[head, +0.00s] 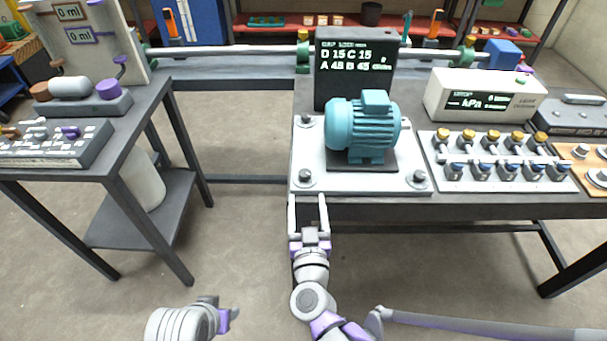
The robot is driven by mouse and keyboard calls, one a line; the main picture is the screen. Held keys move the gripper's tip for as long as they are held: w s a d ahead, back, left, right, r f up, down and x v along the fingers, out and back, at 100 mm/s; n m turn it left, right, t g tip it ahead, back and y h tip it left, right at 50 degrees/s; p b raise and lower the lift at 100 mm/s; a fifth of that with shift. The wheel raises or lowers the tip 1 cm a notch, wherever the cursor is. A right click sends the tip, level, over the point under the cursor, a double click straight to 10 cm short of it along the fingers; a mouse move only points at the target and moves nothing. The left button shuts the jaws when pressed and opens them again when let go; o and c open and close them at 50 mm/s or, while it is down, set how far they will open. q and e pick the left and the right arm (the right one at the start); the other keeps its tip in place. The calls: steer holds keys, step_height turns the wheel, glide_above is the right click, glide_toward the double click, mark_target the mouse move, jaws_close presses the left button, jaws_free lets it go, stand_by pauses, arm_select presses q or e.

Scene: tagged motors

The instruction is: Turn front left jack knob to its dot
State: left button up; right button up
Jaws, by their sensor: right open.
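The teal motor (362,128) stands on a white plate (330,187) on the right bench. The plate has a grey jack knob near each visible corner. The front left jack knob (306,177) sits at the plate's near left corner; its dot is too small to make out. My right gripper (308,200) is open and empty, just in front of the plate's near left corner. Its fingers point away from me toward that knob, one to each side of it, with a gap before the knob. My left gripper (228,317) is low at bottom left, away from the bench, its jaws unclear.
A black display (355,55) with green-white letters stands behind the motor. Right of the plate are a board with gold and blue valves (480,180) and a white kPa gauge box (484,95). A second bench (150,115) stands at left, with open floor between.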

mark_target(305, 179)
steer(key=w, duration=0.9)
steer(key=shift+w+a, duration=0.25)
steer(key=shift+a, duration=0.05)
jaws_close()
